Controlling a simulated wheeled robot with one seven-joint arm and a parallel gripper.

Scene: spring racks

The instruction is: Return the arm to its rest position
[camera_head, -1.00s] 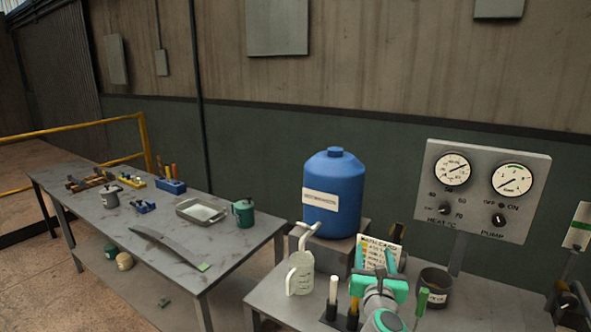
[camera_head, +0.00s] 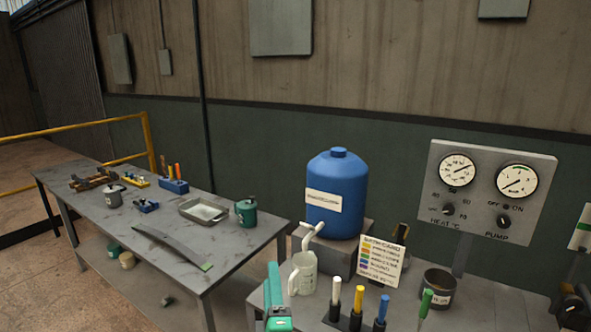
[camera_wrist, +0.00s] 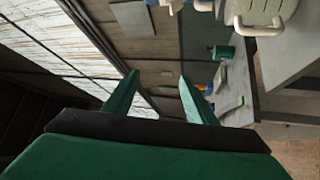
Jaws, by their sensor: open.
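My gripper (camera_wrist: 160,98) shows in the wrist view with its two green fingers spread apart and nothing between them. The wrist view is tilted, with the wall and ceiling behind the fingers. In the head view, a green part of my arm shows at the bottom, in front of the near bench and left of the marker holder. The fingertips cannot be made out there. The white jug (camera_head: 303,272) stands on the near bench beside that green part; whether they touch cannot be told.
The near bench holds a blue tank (camera_head: 337,190), a card (camera_head: 381,262), colored markers (camera_head: 357,305), a dark cup (camera_head: 438,287) and a gauge panel (camera_head: 490,195). The left table (camera_head: 100,225) carries a tray (camera_head: 204,211), a green mug (camera_head: 246,211) and a curved leaf spring (camera_head: 172,243).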

